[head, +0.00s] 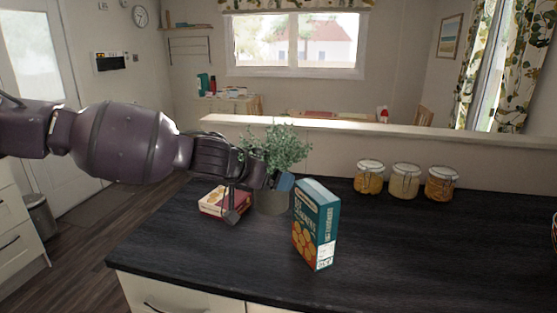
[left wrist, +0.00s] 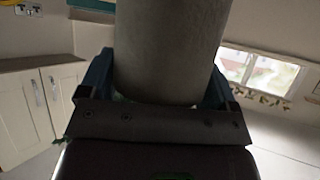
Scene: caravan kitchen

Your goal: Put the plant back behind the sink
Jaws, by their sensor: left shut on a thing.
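The plant has green leaves (head: 278,146) and a grey pot (head: 270,201). In the head view it is over the dark counter, between a flat red box and an upright blue box. My left gripper (head: 262,186) reaches in from the left and is shut on the pot. In the left wrist view the grey pot (left wrist: 168,50) fills the space between the blue fingers. I cannot tell whether the pot's base touches the counter. The sink is not in view. My right gripper is not in view.
The blue cracker box (head: 315,225) stands just right of the pot. The red box (head: 222,202) lies to its left, partly behind my gripper. The counter (head: 430,250) is clear at the right front.

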